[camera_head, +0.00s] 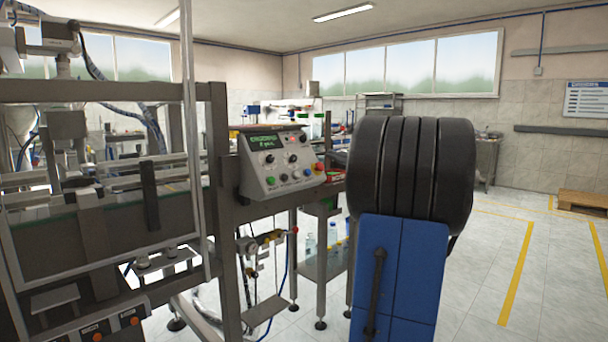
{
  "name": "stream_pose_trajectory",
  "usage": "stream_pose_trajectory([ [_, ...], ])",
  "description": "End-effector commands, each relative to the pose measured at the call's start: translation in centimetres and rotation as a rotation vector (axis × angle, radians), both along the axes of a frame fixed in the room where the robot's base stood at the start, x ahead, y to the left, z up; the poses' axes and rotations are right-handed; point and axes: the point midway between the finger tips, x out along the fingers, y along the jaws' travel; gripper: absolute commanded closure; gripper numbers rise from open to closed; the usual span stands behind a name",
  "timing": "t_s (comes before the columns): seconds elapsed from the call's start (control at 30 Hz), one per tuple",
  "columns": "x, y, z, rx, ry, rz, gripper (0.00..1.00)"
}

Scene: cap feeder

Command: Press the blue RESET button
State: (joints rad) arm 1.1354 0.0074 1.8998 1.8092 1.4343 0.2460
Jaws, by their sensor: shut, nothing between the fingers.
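A grey control panel (262,187) with a sloped face stands on the machine frame, left of centre in the head view. A small blue button (308,172) sits in its lower row, toward the right end. A red button (319,167) is just right of it and a green button (270,181) is at the left end of that row. Any lettering by the blue button is too small to read. My gripper is not in view. No part of it shows near the panel, and nothing covers the blue button.
A lit green display (264,141) and dark knobs are above the buttons. The conveyor machine's metal frame (218,130) fills the left side. A large blue and black body, likely my own arm, blocks the view right of the panel. Open tiled floor (490,270) lies at right.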

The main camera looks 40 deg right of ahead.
Motion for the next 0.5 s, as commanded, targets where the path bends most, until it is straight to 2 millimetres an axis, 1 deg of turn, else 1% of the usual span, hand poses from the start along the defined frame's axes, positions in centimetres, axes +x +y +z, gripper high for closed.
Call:
stream_pose_trajectory([
  [0.33,0.03,-0.03,0.00,0.000,-0.001,-0.001,1.00],
  [0.5,0.67,0.08,-0.46,0.001,0.000,0.002,1.00],
])
